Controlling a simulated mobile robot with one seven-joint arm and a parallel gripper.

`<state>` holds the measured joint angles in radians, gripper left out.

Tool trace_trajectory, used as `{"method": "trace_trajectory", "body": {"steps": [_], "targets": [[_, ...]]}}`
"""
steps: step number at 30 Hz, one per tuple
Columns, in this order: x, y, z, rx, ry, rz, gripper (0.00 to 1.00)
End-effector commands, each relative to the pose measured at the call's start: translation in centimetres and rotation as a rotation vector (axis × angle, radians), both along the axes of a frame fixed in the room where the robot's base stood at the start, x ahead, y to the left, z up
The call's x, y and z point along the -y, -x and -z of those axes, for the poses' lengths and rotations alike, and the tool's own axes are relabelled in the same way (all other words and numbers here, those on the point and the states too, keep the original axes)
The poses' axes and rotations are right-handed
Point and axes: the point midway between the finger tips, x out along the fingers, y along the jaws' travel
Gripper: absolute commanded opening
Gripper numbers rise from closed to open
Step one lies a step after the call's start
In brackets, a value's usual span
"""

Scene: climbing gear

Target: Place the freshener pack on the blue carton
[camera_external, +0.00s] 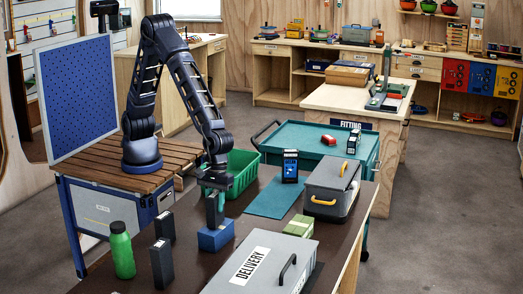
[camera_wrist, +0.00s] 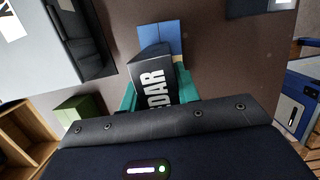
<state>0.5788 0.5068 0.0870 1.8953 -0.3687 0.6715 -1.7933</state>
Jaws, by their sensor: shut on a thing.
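The freshener pack is a dark upright box (camera_wrist: 152,82) with pale letters reading "DAR" in the wrist view. My gripper (camera_wrist: 156,92) is shut on it, one teal finger on each side. In the external view my gripper (camera_external: 214,190) points straight down, and the dark pack (camera_external: 213,212) hangs below it. The blue carton (camera_external: 215,237) stands on the dark table directly under the pack. In the wrist view the blue carton (camera_wrist: 172,38) shows partly behind the pack. The pack's lower end is at the carton's top; I cannot tell whether they touch.
A green bottle (camera_external: 121,252) and two black boxes, one in front (camera_external: 161,264) and one behind (camera_external: 165,225), stand left of the carton. A grey DELIVERY case (camera_external: 262,262) lies to the right. A green crate (camera_external: 242,172) stands behind. A teal mat (camera_external: 270,203) lies beyond the carton.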

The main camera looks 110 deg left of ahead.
Motion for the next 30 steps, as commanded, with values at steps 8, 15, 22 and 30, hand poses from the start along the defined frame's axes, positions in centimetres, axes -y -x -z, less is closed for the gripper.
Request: {"method": "trace_trajectory", "body": {"steps": [8,15,22,30], "targets": [[0.0,0.0,0.5,0.001,0.001,0.001,0.07],[0.0,0.0,0.7,0.001,0.001,0.001,0.45],[0.0,0.0,0.7,0.001,0.001,0.001,0.53],[-0.1,0.0,-0.5,0.002,0.001,0.001,0.53]]}}
